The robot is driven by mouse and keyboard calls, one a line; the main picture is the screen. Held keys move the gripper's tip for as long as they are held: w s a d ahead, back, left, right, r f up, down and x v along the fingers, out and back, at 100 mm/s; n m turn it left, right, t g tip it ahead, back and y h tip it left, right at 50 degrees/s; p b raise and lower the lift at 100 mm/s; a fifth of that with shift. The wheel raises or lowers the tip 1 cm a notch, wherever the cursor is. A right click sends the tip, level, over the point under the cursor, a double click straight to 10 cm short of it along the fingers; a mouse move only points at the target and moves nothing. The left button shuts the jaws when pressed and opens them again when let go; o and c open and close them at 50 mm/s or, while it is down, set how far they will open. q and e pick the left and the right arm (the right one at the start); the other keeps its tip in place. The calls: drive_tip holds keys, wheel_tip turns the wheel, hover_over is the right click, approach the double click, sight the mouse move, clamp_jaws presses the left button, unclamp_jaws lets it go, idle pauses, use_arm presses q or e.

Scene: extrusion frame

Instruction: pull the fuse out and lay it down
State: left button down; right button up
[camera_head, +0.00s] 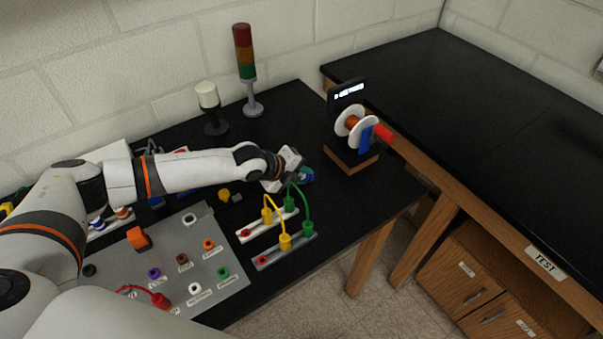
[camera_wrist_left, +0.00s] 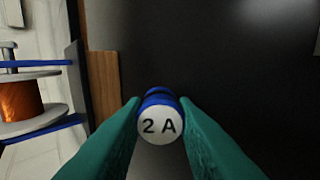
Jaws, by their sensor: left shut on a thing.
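The fuse (camera_wrist_left: 161,122) shows in the left wrist view as a blue cylinder with a white end face marked "2 A". The teal fingers of my left gripper (camera_wrist_left: 160,125) are shut on its two sides. Its far end is hidden behind the white face, and I cannot make out a socket around it. In the head view my left gripper (camera_head: 305,176) is over the right part of the black table, just behind the yellow and green cables. The fuse cannot be clearly told from the fingers there. My right gripper is not in view.
A spool stand (camera_head: 354,125) with a display is right of the gripper. Strips with yellow and green cables (camera_head: 285,240) lie in front. A grey socket panel (camera_head: 190,262) is at front left. A signal tower (camera_head: 244,65) and a white-topped lamp (camera_head: 208,97) stand behind.

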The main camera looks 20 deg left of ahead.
use_arm(q)
drive_tip(key=c, duration=1.1)
unclamp_jaws()
drive_tip(key=shift+s+f, duration=0.1)
drive_tip(key=shift+f, duration=0.05)
drive_tip(key=shift+s+f, duration=0.1)
drive_tip(key=shift+f, duration=0.05)
drive_tip(key=shift+s+a, duration=0.1)
drive_tip(key=shift+s+a+r, duration=0.15)
drive_tip(key=shift+r, duration=0.1)
drive_tip(key=b+v, duration=0.2)
drive_tip(key=v, duration=0.9)
drive_tip(key=shift+r, duration=0.55)
